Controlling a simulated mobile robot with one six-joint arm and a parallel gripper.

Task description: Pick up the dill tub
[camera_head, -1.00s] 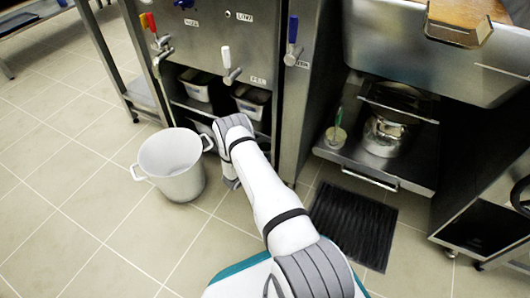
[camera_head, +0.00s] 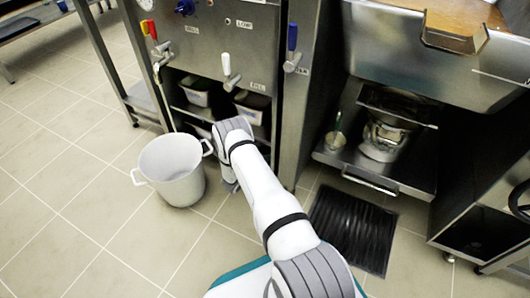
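Several pale tubs sit on the shelves under the steel tap unit. One tub (camera_head: 196,97) is on the upper left and another tub (camera_head: 250,112) is on the upper right. Part of a lower tub (camera_head: 201,130) shows beneath them. I cannot read any label, so I cannot tell which is the dill tub. My white and grey arm reaches from the bottom of the view toward these shelves. Its grey wrist end covers part of the lower shelf. My gripper's fingers are hidden behind it.
A grey two-handled stockpot (camera_head: 172,168) stands on the tiled floor left of my arm. A black floor mat (camera_head: 352,230) lies to the right. A steel shelf (camera_head: 375,168) holds a shiny metal vessel (camera_head: 385,138). Open floor is at the left.

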